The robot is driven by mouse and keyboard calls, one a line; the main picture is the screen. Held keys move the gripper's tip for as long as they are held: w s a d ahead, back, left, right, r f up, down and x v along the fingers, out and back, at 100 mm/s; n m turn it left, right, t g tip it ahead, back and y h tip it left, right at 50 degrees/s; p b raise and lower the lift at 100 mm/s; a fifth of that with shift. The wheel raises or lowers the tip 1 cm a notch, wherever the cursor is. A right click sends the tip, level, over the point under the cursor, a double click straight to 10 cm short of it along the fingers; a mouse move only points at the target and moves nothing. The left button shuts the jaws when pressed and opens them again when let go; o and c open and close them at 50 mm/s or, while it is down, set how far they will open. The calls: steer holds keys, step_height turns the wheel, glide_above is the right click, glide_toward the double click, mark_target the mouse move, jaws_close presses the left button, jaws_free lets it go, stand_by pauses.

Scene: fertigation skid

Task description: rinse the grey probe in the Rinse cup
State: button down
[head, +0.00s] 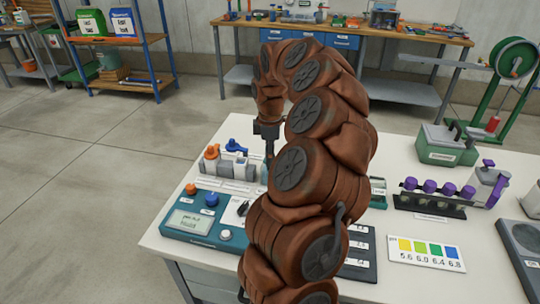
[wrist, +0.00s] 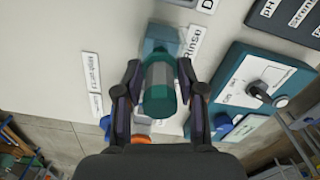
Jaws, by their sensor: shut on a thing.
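My gripper (wrist: 158,85) is shut on a teal-green cylinder (wrist: 158,98), seen end-on between its fingers in the wrist view. I cannot tell from its colour whether this is the grey probe. The Rinse label (wrist: 193,41) lies on the table just beyond it. A clear bluish cup (wrist: 162,42) stands beside that label, partly hidden behind the cylinder. Whether the cylinder's lower end is inside the cup is hidden. In the head view my gripper (head: 268,150) points down over the row of cups, partly hidden by my arm.
An orange-topped piece (head: 211,152) and a blue-topped piece (head: 235,146) stand left of my gripper. A teal meter (head: 190,222) with knobs sits in front. A rack with purple caps (head: 430,201) and a colour chart (head: 427,254) lie to the right.

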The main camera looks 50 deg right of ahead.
steer(key=shift+r, duration=0.6)
steer(key=shift+f, duration=0.15)
steer(key=shift+f, duration=0.7)
steer(key=shift+r, duration=0.15)
steer(key=shift+r, duration=0.7)
steer(key=shift+f, duration=0.1)
steer(key=shift+f, duration=0.75)
